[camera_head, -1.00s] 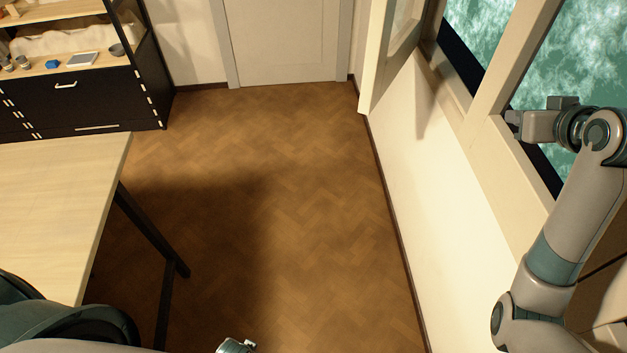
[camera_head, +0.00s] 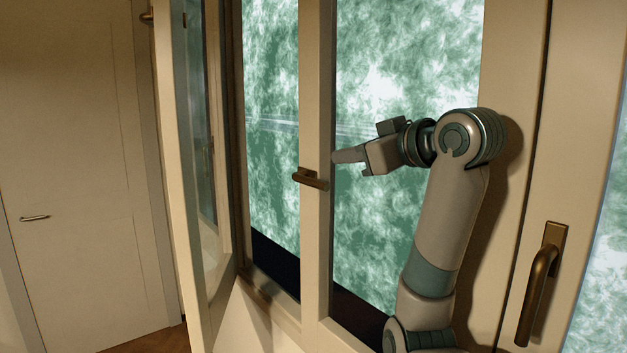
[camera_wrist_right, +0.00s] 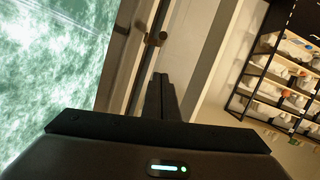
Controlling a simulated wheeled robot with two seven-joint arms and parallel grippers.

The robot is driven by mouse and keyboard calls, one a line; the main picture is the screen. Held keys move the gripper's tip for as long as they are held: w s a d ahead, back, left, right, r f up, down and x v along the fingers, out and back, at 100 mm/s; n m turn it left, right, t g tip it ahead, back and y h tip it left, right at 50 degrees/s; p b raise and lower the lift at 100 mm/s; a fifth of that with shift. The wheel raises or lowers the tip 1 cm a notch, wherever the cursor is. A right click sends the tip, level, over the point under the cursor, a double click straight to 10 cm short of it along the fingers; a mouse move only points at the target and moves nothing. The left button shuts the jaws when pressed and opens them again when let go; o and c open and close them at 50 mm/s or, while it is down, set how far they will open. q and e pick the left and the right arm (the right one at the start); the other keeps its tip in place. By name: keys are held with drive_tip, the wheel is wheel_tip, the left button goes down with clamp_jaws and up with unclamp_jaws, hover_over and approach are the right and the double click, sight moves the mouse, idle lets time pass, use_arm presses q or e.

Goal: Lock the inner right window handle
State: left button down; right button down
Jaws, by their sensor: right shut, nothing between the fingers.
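I cannot tell which is the inner right one. My right gripper (camera_head: 340,157) is shut and empty, just right of and slightly above the post handle, apparently apart from it. In the right wrist view, the shut fingers (camera_wrist_right: 160,80) point toward a window post with a dark bronze handle (camera_wrist_right: 155,38). My left gripper is not shown.
An open window sash (camera_head: 190,170) stands out into the room left of the post. A closed door (camera_head: 75,150) is at the far left. Shelves with pottery (camera_wrist_right: 280,80) show in the right wrist view.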

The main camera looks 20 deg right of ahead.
drive_tip(key=shift+s+r, duration=0.15)
drive_tip(key=shift+r, duration=0.4)
drive_tip(key=p, duration=0.6)
hover_over(320, 183)
wheel_tip(320, 183, down, 2)
wheel_tip(320, 183, down, 4)
drive_tip(key=shift+s+r+p, duration=0.1)
drive_tip(key=shift+p, duration=0.7)
drive_tip(key=shift+f, duration=0.3)
